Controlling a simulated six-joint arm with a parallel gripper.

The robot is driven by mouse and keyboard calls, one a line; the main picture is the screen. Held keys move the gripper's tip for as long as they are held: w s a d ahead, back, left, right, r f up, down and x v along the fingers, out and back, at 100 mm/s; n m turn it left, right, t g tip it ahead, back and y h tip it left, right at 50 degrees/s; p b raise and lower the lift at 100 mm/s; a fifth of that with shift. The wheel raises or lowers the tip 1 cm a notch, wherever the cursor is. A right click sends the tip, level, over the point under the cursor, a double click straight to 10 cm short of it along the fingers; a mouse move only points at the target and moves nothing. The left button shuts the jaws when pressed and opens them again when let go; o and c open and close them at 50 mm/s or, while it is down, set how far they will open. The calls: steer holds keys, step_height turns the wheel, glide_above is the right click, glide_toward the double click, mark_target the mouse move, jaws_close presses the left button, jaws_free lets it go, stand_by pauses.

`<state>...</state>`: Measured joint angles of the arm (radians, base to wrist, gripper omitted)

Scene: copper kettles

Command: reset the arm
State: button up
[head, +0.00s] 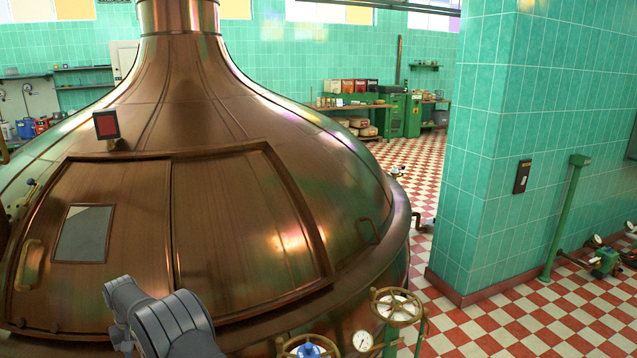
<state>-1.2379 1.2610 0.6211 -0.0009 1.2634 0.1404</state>
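My grey arm (165,322) rises from the bottom edge in the head view, left of centre. Its jointed links are in front of the lower part of the large copper kettle (235,215). I see no fingers, and my gripper is not in view. From this one view I cannot tell whether the arm touches the kettle.
The kettle's dome has a hatch with a small window (84,233). A valve handwheel (397,306) and a pressure gauge (362,341) stand at its lower right. A green tiled pillar (500,150) stands right.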

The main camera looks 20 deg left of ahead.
step_height(320, 180, down, 15)
steer(key=shift+f, duration=0.1)
steer(key=shift+s+r, duration=0.25)
steer(key=shift+s, duration=0.25)
steer(key=shift+s+d, duration=0.15)
steer(key=shift+s, duration=0.15)
steer(key=shift+w, duration=0.1)
steer(key=shift+w, duration=0.25)
step_height(320, 180, up, 14)
steer(key=shift+w+a, duration=0.2)
steer(key=shift+w, duration=0.25)
stand_by(1.0)
